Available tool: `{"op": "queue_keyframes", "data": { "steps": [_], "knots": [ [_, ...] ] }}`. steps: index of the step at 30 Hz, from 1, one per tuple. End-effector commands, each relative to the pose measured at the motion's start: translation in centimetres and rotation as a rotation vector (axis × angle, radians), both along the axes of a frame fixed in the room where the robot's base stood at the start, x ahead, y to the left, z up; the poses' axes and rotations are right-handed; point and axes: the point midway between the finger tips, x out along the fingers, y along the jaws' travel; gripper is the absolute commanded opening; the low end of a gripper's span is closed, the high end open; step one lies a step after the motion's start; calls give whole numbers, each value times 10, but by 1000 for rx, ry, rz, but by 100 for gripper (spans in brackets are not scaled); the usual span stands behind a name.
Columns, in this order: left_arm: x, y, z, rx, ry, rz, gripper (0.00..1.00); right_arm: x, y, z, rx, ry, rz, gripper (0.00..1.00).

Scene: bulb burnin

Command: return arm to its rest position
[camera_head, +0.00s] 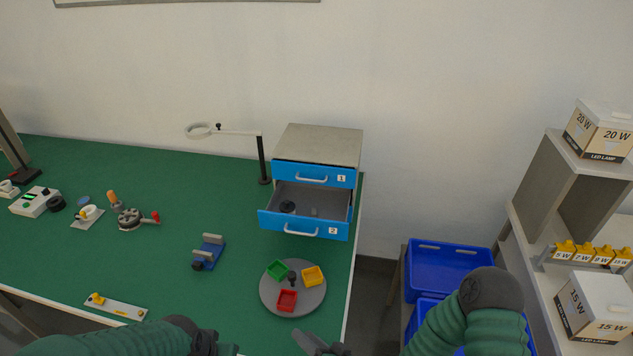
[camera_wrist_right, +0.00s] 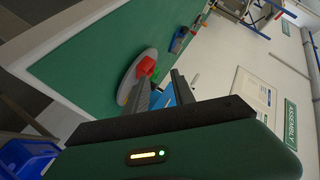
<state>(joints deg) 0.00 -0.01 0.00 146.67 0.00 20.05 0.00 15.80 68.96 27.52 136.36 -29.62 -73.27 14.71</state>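My right arm comes in at the bottom right in the head view. My right gripper (camera_head: 322,345) shows at the bottom edge there, partly cut off, with its grey fingers spread and nothing seen between them. In the right wrist view its two dark fingers (camera_wrist_right: 162,88) stand apart, with the round tray and a red bin beyond them. It is in front of the table's right part, near the round grey tray (camera_head: 268,303). My left arm shows at the bottom left in the head view; its gripper is outside the picture.
The tray holds green (camera_head: 278,269), yellow (camera_head: 313,275) and red (camera_head: 287,300) bins. A drawer cabinet (camera_head: 318,140) behind it has drawer 2 (camera_head: 303,225) pulled out. Blue crates (camera_head: 448,270) and a shelf with lamp boxes (camera_head: 597,305) stand right.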

Motion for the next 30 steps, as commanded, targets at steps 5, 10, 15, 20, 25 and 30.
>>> {"op": "queue_keyframes", "data": {
  "steps": [5, 10, 15, 20, 25, 30],
  "knots": [
    [0, 0, -28, 0, 1, 0, 36, 4, -66, -41, -457, 113, 118, 30],
    [0, 0, -51, 0, 1, 0, 36, -18, -164, -26, -815, 331, 94, 30],
    [0, 0, -67, 0, 1, 0, 36, -70, -214, 13, -901, 547, 38, 30],
    [0, 0, -71, 0, 0, 0, 36, -99, -220, 31, -882, 643, 34, 30],
    [0, 0, -69, 0, 0, 0, 36, -102, -220, 33, -880, 654, 38, 30],
    [0, 0, -69, 0, 0, 0, 36, -102, -221, 33, -880, 652, 37, 30]
  ]
}}
